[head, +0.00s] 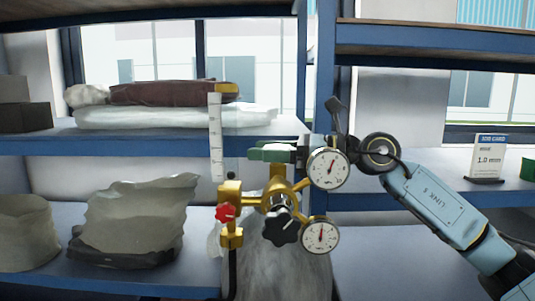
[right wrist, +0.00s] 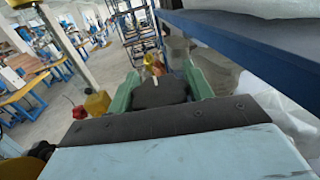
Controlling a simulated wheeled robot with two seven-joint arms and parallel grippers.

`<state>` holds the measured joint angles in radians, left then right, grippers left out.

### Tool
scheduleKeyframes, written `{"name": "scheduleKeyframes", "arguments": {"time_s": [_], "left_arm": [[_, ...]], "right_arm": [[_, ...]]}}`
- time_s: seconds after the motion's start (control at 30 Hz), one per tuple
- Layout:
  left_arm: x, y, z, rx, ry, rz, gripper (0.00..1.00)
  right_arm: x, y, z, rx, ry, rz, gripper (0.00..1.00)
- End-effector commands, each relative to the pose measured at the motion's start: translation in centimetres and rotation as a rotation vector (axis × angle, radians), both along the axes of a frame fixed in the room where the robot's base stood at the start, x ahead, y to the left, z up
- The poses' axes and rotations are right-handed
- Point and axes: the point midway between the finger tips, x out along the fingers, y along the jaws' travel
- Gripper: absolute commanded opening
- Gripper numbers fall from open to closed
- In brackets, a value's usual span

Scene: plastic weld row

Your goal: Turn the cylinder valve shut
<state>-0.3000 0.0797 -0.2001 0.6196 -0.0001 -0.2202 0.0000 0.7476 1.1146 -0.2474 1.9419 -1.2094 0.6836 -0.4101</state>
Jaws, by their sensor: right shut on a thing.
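A grey gas cylinder (head: 290,262) stands in front of the shelf, with a brass regulator (head: 252,196) on it. The regulator has two round gauges, a red knob (head: 226,213) and a black knob (head: 282,226). The brass cylinder valve (head: 278,173) is at the top, partly hidden. My right gripper (head: 268,153) reaches in from the right, its green fingers level over the valve top. It is shut on the valve's handwheel, which the fingers mostly hide. In the right wrist view the green fingers (right wrist: 160,88) stand either side of a dark piece. My left gripper is not in view.
The blue shelf rack (head: 150,140) is close behind the cylinder. A sack (head: 135,222) lies on the lower left shelf. A clear graduated tube (head: 215,137) rises beside the gripper. A sign card (head: 489,157) stands on the right shelf.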

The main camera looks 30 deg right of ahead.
Motion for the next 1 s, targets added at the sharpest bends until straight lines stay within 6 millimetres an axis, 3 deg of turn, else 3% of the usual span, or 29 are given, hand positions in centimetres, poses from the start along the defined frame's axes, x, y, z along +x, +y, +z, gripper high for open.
{"name": "scheduleKeyframes", "arguments": {"time_s": [0.5,1.0], "left_arm": [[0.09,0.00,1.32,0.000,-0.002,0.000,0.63],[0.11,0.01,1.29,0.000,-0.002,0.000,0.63]], "right_arm": [[0.20,-0.23,0.10,-0.003,-0.002,-0.229,0.28],[0.35,-0.39,0.02,-0.001,0.003,-0.305,0.28]]}}
